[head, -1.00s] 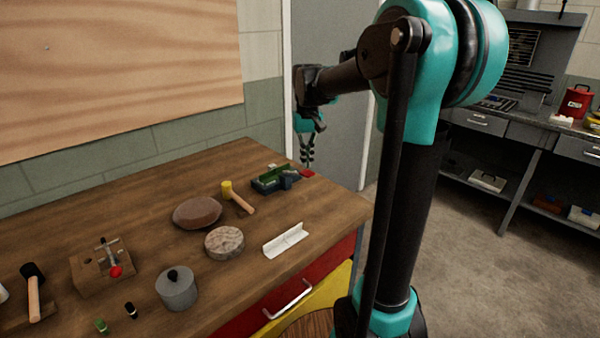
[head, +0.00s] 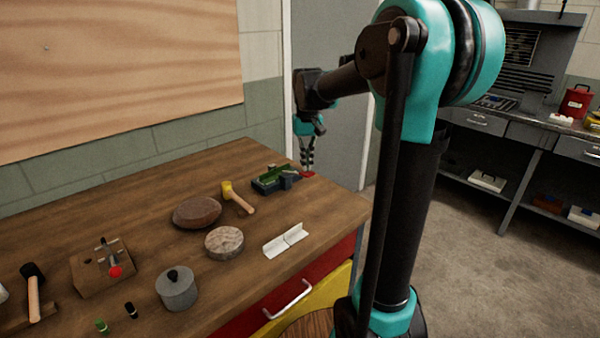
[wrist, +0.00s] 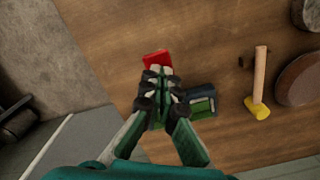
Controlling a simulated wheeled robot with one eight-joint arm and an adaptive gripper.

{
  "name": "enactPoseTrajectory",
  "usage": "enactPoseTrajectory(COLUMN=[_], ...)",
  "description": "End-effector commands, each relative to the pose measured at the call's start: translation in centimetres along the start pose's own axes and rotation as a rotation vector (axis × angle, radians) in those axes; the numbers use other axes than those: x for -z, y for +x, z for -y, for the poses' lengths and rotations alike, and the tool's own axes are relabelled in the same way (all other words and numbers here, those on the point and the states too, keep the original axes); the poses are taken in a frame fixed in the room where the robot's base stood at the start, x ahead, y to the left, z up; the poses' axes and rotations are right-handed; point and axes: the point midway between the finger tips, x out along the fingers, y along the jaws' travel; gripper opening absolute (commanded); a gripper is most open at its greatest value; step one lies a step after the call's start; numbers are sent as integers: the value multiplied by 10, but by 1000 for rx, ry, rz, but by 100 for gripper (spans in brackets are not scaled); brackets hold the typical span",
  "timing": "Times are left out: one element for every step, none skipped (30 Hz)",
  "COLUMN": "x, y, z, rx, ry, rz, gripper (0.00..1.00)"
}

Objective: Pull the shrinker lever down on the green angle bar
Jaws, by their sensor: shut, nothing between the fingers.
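The shrinker (head: 285,183) is a dark blue-grey tool near the right back end of the wooden bench. The green angle bar (head: 268,174) lies in it, and its green also shows in the wrist view (wrist: 201,106). The lever's red end (head: 307,174) sticks out to the right of the shrinker; it shows as a red block (wrist: 156,60) in the wrist view. My gripper (head: 307,172) is shut and empty, fingers pointing down at the red end. In the wrist view my fingertips (wrist: 157,74) overlap its near edge; whether they touch it is unclear. My fingers hide part of the lever and shrinker.
A yellow-headed mallet (head: 237,197), a brown leather bag (head: 197,213), a round wooden block (head: 224,242) and a white angle piece (head: 286,241) lie left and in front. The bench's right edge is close to the shrinker.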

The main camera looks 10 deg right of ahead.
Motion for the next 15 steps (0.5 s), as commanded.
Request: enactPoseTrajectory(x=[0, 0, 0, 0, 0, 0, 0, 0, 0, 0, 0, 0, 0, 0, 0], y=[3, 4, 6, 7, 8, 10, 12, 13, 15, 16, 17, 19, 20, 22, 24], z=[0, 0, 0, 0, 0, 0, 0, 0, 0, 0, 0, 0, 0, 0, 0], rx=[0, 0, 0, 0, 0, 0, 0, 0, 0, 0, 0, 0, 0, 0, 0], ry=[0, 0, 0, 0, 0, 0, 0, 0, 0, 0, 0, 0, 0, 0, 0], rz=[0, 0, 0, 0, 0, 0, 0, 0, 0, 0, 0, 0, 0, 0, 0], gripper=[0, 0, 0, 0, 0, 0, 0, 0, 0, 0, 0, 0, 0, 0, 0])
